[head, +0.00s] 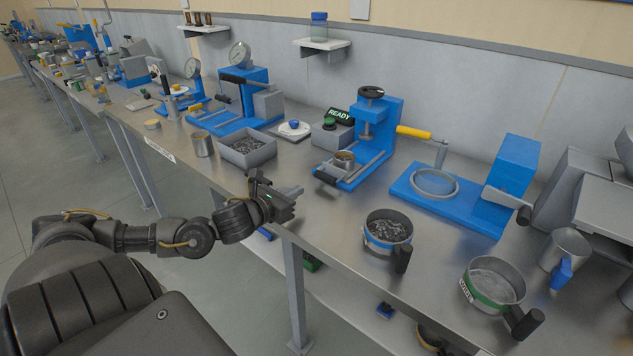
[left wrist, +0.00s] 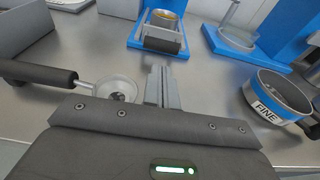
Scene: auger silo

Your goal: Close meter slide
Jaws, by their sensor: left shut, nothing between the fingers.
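No part is labelled as the meter slide, so I cannot be sure which one it is. A blue press-like station (head: 385,125) has a low front part with a black grip (head: 326,177) and a small cup (head: 344,160). The left wrist view shows this black grip (left wrist: 161,45) and the cup with yellowish contents (left wrist: 162,18). My left gripper (head: 292,193) is shut and empty at the table's front edge, apart from the grip. Its fingers (left wrist: 162,82) point toward the station. My right gripper is not in view.
A black-handled scoop (left wrist: 117,88) lies left of my fingers. A grey bin (head: 247,148) stands behind my gripper. A blue-banded pan (head: 387,228) marked FINE and a green-banded pan (head: 493,282) stand to the right.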

